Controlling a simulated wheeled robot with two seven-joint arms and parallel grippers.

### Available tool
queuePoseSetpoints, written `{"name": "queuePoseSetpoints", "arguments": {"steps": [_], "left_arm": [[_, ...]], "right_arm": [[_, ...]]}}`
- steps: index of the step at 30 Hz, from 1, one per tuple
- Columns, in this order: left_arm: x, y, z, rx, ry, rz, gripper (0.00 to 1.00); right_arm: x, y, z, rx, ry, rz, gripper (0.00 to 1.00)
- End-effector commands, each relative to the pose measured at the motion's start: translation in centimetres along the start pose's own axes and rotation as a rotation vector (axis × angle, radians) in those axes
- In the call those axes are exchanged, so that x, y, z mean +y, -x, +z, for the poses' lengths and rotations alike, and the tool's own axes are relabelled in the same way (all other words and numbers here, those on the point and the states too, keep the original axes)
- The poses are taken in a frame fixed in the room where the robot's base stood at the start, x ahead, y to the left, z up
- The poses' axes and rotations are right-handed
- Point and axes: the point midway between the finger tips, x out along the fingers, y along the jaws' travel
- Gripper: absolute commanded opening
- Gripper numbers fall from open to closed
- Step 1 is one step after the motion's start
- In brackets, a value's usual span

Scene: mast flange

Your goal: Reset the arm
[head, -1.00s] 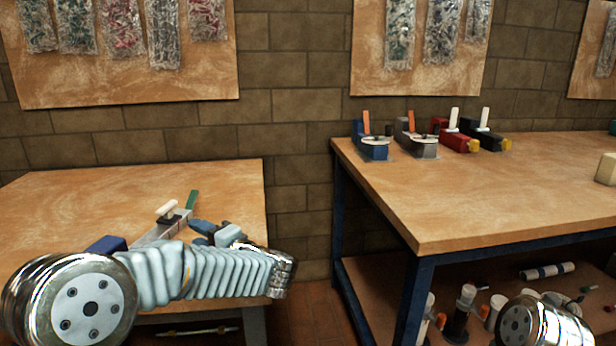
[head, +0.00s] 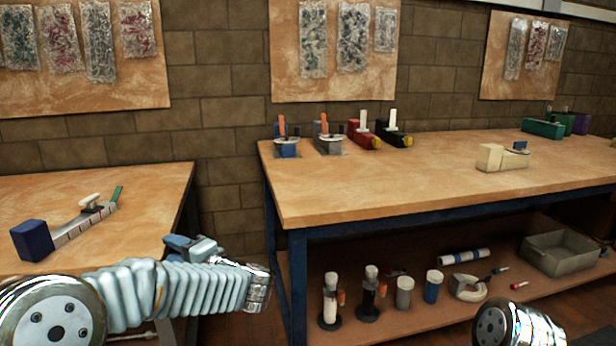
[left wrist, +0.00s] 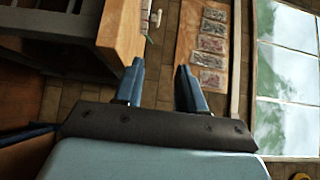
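My left arm comes in from the lower left of the head view, with a grey ribbed sleeve and a chrome joint. My left gripper (head: 178,241) shows as blue parts just above the sleeve, in front of the left table's right edge. In the left wrist view, its two blue fingers (left wrist: 158,68) stand apart with nothing between them, so it is open and empty. Of my right arm only a chrome joint shows at the bottom right of the head view; my right gripper is out of view.
The left table (head: 150,185) holds a tool with a dark blue block (head: 31,240). The right workbench (head: 400,180) carries several clamp-like tools and a cream block (head: 490,157). Its lower shelf holds bottles, a tape roll and a grey bin (head: 560,254). A floor gap separates the tables.

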Motion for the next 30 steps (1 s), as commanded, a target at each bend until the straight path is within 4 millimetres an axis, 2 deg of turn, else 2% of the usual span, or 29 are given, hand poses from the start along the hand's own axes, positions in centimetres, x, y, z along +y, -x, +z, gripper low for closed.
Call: {"name": "queuePoseSetpoints", "arguments": {"steps": [10,14,17,20,23,24,26,27,29,30], "left_arm": [[5.5,-0.3,-3.1,0.188,0.155,0.041,0.40],[9.2,-0.1,-4.5,0.288,0.240,0.106,0.40],[13.0,0.5,-5.6,0.375,0.316,0.195,0.40],[17.6,1.6,-6.3,0.454,0.401,0.327,0.40],[23.6,3.6,-6.3,0.510,0.493,0.527,0.40],[26.4,4.8,-5.9,0.519,0.534,0.633,0.40],[30.9,7.1,-4.8,0.505,0.593,0.818,0.40],[33.8,8.9,-3.7,0.474,0.628,0.947,0.40],[37.7,11.8,-1.6,0.399,0.670,1.140,0.40],[40.0,13.9,0.1,0.330,0.691,1.262,0.40]], "right_arm": [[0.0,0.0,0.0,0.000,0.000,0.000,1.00],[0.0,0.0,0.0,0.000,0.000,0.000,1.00],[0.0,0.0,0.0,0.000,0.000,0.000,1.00],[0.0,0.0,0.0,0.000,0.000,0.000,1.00],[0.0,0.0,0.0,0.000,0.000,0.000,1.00],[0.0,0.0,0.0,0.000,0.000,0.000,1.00],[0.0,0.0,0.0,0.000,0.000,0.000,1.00],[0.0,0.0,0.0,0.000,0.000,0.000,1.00],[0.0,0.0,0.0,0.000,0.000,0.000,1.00],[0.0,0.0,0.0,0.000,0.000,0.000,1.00]]}}
